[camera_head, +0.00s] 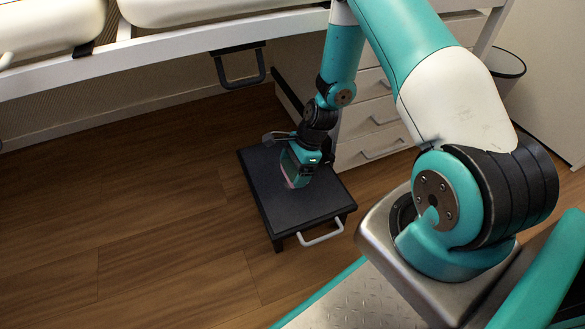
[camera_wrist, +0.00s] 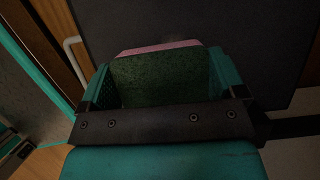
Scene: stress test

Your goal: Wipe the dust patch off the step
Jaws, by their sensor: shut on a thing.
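The step (camera_head: 315,207) is a low stool with a flat black top and a pale handle on its near side. Its dark top also fills the upper wrist view (camera_wrist: 265,50). My gripper (camera_head: 296,168) is over the far half of the step, pointing down. In the wrist view its teal fingers (camera_wrist: 160,88) are shut on a sponge with a dark green face (camera_wrist: 150,78) and a pink edge. A little pink shows below the fingers in the head view. I cannot tell whether the sponge touches the step. I see no dust patch; it may be hidden under the gripper.
A white drawer cabinet (camera_head: 372,118) stands close behind and right of the step. A bed with a white frame rail (camera_head: 170,48) runs along the back, with a dark bracket (camera_head: 240,70) hanging from it. A bin (camera_head: 507,65) is at the far right. The wooden floor (camera_head: 130,220) left is clear.

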